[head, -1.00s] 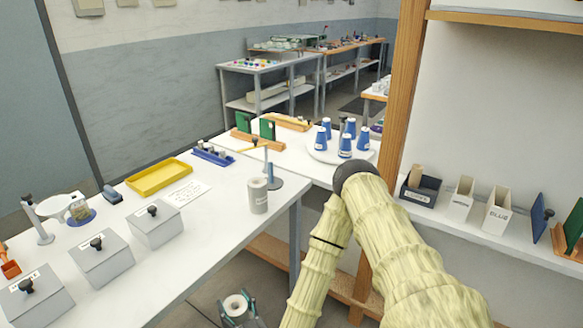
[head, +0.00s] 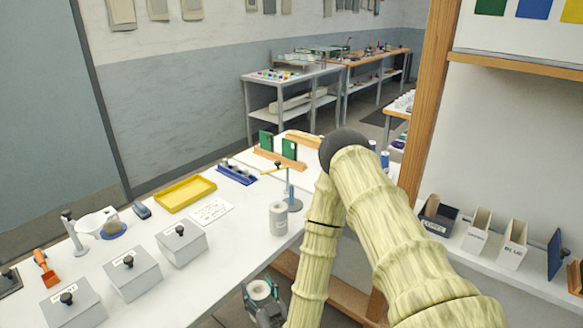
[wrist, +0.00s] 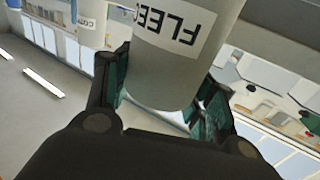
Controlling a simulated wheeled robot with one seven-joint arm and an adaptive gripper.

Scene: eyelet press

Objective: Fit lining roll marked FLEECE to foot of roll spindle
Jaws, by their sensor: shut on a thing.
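The lining roll marked FLEECE (wrist: 175,50) is a grey cylinder with a white label, upside down in the wrist view. My gripper (wrist: 160,105) is shut on it, with a finger on each side. In the head view the held roll (head: 260,289) shows its open top, low in front of the table's near edge and apart from the table. The roll spindle (head: 290,185) stands upright on the white table, with a blue-grey lower part on a round base (head: 291,204). Another grey roll (head: 278,218) stands just in front of it; its label is too small to read.
Several grey lidded boxes (head: 181,244) line the table's near left. A yellow tray (head: 186,193), a white card (head: 211,211) and a blue rack (head: 238,172) lie behind. A wooden post (head: 428,100) and a shelf with bins (head: 480,228) stand right of my arm.

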